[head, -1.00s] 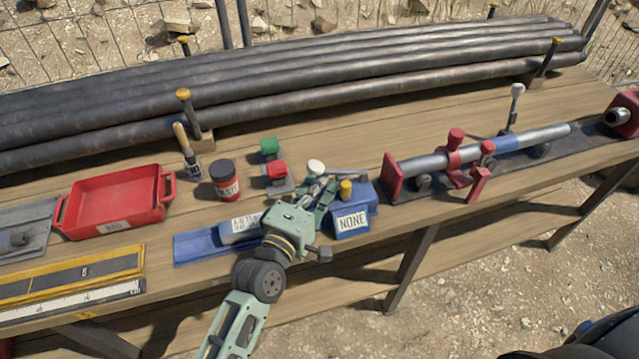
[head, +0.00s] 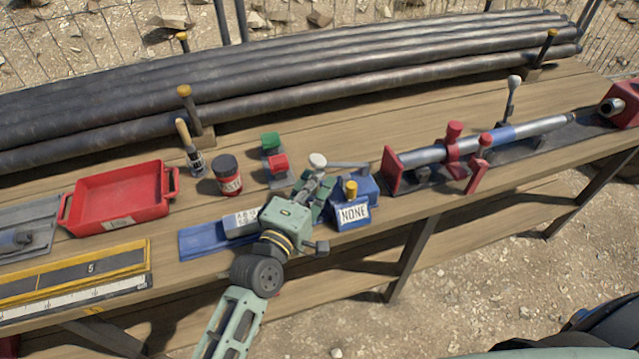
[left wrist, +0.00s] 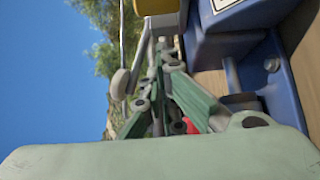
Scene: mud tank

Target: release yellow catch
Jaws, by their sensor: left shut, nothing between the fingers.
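The yellow catch (head: 351,187) is a short yellow knob on top of the blue block (head: 352,213) labelled NONE. In the left wrist view, part of the yellow catch (left wrist: 158,6) shows at the top edge, above the blue block (left wrist: 225,50). My left gripper (head: 322,187) is shut and empty, just left of the blue block and catch. In the left wrist view its fingers (left wrist: 155,72) point up toward the catch; contact cannot be told. A lever with a white knob (head: 317,160) stands behind the fingers. My right gripper is not in view.
A red tray (head: 118,198), a dark jar with a red band (head: 228,176) and red and green blocks (head: 273,152) stand left on the wooden bench. A clamped grey pipe (head: 535,128) lies at right. Long black pipes (head: 300,75) fill the back.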

